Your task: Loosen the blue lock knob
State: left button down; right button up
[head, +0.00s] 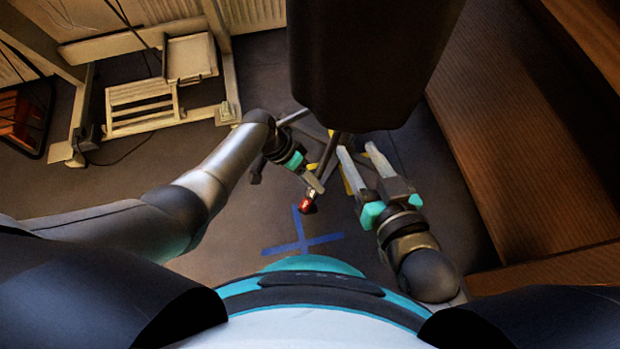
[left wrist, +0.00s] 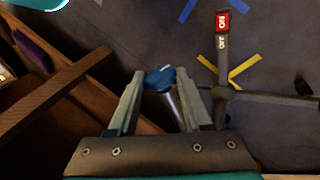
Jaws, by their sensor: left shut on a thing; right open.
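The blue lock knob (left wrist: 160,77) shows in the left wrist view between the fingertips of my left gripper (left wrist: 158,80), with a grey shaft running down from it. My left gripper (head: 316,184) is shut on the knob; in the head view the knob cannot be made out. My right gripper (head: 362,152) is open and empty to the right of the left one, its fingers pointing up the picture. A large dark form (head: 370,55) hangs over the stand's thin legs at top centre.
A stand leg carries a red-tipped end (head: 307,205), marked ON and OFF in the left wrist view (left wrist: 222,30). A blue tape cross (head: 301,243) lies on the floor. Brown wooden panels (head: 530,130) bound the right side. A pale frame (head: 145,105) stands at upper left.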

pick_arm(q)
jog(key=shift+s+d, duration=0.1)
jog(key=shift+c, duration=1.8)
grip_release()
jog(key=shift+a+r, duration=0.25)
jog(key=shift+r, duration=0.1)
pick_arm(e)
jog(key=s+d+g+h+p, duration=0.5)
jog(key=s+d+g, duration=0.1)
jog(key=d+g, duration=0.25)
pick_arm(q)
jog(key=p+v, duration=0.4)
jog(key=v, duration=1)
jog(key=shift+r, duration=0.2)
pick_arm(e)
notch_tip(320, 180, down, 10)
jog(key=d+g, duration=0.1)
jog(key=shift+s+r, duration=0.25)
